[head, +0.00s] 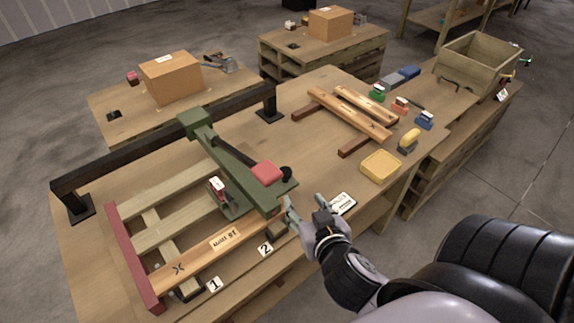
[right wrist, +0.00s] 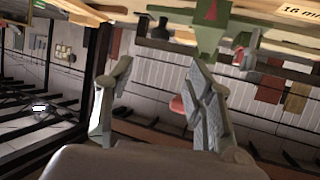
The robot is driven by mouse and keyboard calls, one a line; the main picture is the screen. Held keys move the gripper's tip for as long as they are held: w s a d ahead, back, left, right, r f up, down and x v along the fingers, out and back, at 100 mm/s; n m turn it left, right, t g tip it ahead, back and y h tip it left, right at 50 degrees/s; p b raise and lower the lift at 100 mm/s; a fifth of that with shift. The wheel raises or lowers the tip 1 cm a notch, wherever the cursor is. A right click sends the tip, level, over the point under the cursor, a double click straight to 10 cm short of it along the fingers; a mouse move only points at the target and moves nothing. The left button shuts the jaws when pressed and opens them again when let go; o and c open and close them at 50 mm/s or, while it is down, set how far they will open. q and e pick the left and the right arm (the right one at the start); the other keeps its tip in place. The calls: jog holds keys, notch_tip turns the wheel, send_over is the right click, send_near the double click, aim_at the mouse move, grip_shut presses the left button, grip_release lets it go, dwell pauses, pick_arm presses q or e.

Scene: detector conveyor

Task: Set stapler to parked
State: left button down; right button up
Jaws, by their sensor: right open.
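A long green arm (head: 232,158) reaches from the black rail across the wooden frame. It carries a red pad (head: 267,173) and a black knob (head: 286,173) near its front end. This looks like the stapler, though I cannot be sure. A green part with a red triangle (right wrist: 210,12) shows at the top of the right wrist view. My right gripper (head: 304,207) is open and empty, just right of the arm's front end. I cannot tell whether it touches. Its two spread fingers (right wrist: 155,95) also show in the wrist view. My left gripper is not in view.
The frame has a red end board (head: 133,258) and a labelled plank (head: 205,248). Markers 1 (head: 215,284) and 2 (head: 265,249) lie along the front. A black rail (head: 165,140) runs behind.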

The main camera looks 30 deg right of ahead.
jog(key=b, duration=0.2)
send_near(286, 172)
jog(key=p+x, duration=0.2)
jog(key=x, duration=0.8)
jog(key=shift+w+f, duration=0.1)
jog(key=shift+w, duration=0.15)
jog(key=shift+c, duration=0.3)
grip_shut()
